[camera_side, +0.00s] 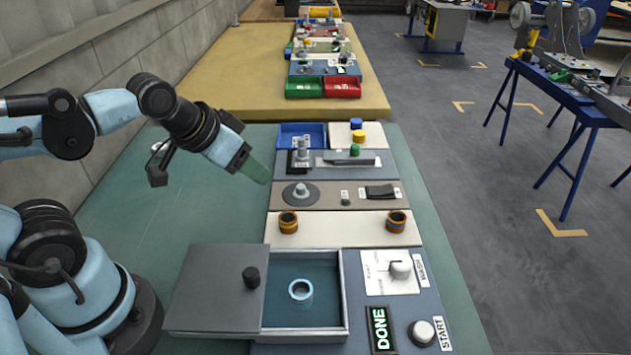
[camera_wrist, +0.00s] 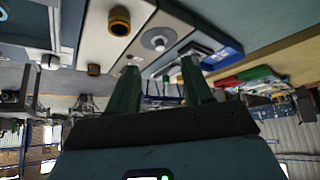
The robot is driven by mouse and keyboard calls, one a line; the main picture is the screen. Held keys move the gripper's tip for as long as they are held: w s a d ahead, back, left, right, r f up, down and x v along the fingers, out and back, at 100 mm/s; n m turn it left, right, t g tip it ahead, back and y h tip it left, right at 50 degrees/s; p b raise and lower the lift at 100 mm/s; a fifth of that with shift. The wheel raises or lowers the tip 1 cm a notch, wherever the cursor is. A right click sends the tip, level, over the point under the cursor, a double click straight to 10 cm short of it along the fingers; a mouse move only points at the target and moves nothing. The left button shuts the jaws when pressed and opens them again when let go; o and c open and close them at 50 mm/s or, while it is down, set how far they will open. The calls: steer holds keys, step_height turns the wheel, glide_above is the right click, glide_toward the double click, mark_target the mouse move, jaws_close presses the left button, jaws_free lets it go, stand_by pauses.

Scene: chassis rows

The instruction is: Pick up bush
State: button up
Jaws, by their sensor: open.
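A light blue ring-shaped bush (camera_side: 301,292) stands in the open dark teal compartment of the box (camera_side: 345,290) at the front. Two brown-and-orange ring-shaped parts (camera_side: 288,222) (camera_side: 396,221) stand on the white panel behind the box. Two such orange-brown rings also show in the wrist view (camera_wrist: 119,20) (camera_wrist: 94,69). My gripper (camera_side: 256,171) is in the air left of the panels, well above and behind the box, away from every ring. In the wrist view its two green fingers (camera_wrist: 160,82) are spread with nothing held between them.
The grey sliding lid (camera_side: 215,285) with a black knob lies left of the open compartment. A DONE sign (camera_side: 379,330), a START knob (camera_side: 421,333) and a white switch (camera_side: 400,269) are at the right. Blue tray (camera_side: 301,128) and coloured knobs stand further back.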

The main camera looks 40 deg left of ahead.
steer(key=shift+o, duration=0.2)
steer(key=shift+o, duration=1.2)
steer(key=s+d+m+g+h, duration=0.1)
steer(key=s+d+m, duration=0.1)
steer(key=d+m, duration=0.2)
steer(key=s+d+r+m+g+h, duration=0.1)
steer(key=s+d+m+g, duration=0.1)
steer(key=s+d+m, duration=0.1)
steer(key=s+d+m+g+h, duration=0.1)
steer(key=s+d+m+g, duration=0.1)
steer(key=d+m, duration=0.3)
steer(key=shift+s+d+r+h, duration=0.15)
steer(key=shift+s+d+h, duration=0.25)
steer(key=shift+s+d, duration=0.25)
glide_toward(304, 293)
steer(key=shift+w+d+f, duration=0.1)
steer(key=shift+f, duration=1.25)
steer(key=shift+d+x, duration=0.2)
steer(key=shift+x, duration=0.6)
steer(key=shift+d+x, duration=0.15)
steer(key=shift+x, duration=1.55)
